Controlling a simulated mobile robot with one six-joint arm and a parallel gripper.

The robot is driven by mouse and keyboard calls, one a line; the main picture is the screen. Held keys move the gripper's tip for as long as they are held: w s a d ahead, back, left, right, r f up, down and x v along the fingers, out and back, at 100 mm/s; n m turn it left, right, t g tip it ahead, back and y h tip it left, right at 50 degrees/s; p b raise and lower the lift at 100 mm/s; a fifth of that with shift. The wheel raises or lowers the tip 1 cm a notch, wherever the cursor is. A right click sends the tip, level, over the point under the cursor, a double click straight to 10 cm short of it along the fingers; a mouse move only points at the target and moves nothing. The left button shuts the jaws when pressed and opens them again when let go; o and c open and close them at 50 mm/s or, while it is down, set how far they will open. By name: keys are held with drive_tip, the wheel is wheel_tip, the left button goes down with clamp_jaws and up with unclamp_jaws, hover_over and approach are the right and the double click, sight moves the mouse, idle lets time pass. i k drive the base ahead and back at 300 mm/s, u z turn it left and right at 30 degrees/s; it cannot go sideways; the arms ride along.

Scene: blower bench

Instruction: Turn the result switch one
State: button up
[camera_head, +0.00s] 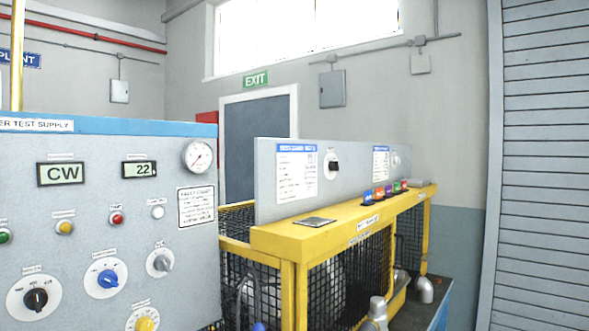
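A grey upright panel (262,185) stands on the yellow bench frame (300,240) in the middle. A black rotary switch (333,166) on a white plate sits on it, right of a printed card (297,172). A second, smaller switch (396,161) sits farther along the panel, beside another card (381,163). The labels are too small to tell which switch is result switch one. The pointer direction of either switch is not clear. My gripper is not in view.
A control panel (110,205) with knobs, displays and a gauge (199,156) fills the left. Coloured buttons (385,191) and a flat grey plate (315,221) lie on the yellow top. A roller shutter (540,170) closes the right side.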

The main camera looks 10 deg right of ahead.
sight(333, 166)
drive_tip(key=u, duration=2.85)
drive_tip(key=k, duration=2.2)
drive_tip(key=z, duration=2.05)
drive_tip(key=i, duration=1.1)
